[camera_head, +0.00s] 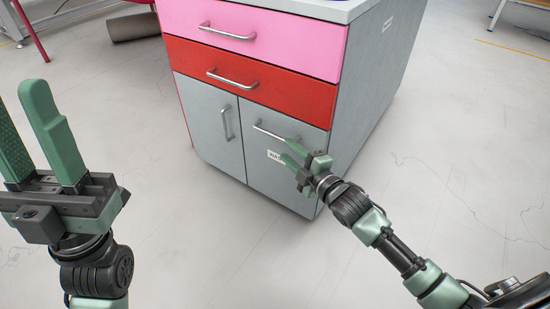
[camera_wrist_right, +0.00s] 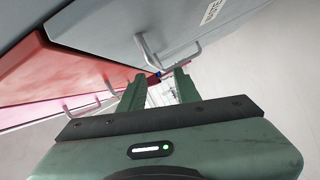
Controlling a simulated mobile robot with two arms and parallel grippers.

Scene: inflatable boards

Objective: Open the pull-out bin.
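The pull-out bin is the grey lower-right front (camera_head: 262,172) of the cabinet. It is flush with the cabinet, with a horizontal metal bar handle (camera_head: 268,131) near its top and a white label (camera_head: 275,156) below. My right gripper (camera_head: 287,152) is in front of this panel, just below the handle's right end, with its fingers apart and nothing seen between them. In the right wrist view the handle (camera_wrist_right: 168,57) shows just past the open fingertips (camera_wrist_right: 164,80); contact is not clear. My left gripper (camera_head: 28,100) is open and empty at far left, away from the cabinet.
Above the bin are a red drawer (camera_head: 285,93) and a pink drawer (camera_head: 295,48), both shut, with protruding bar handles. A grey door (camera_head: 205,118) with a vertical handle is left of the bin, also shut. The floor (camera_head: 240,240) before the cabinet is clear.

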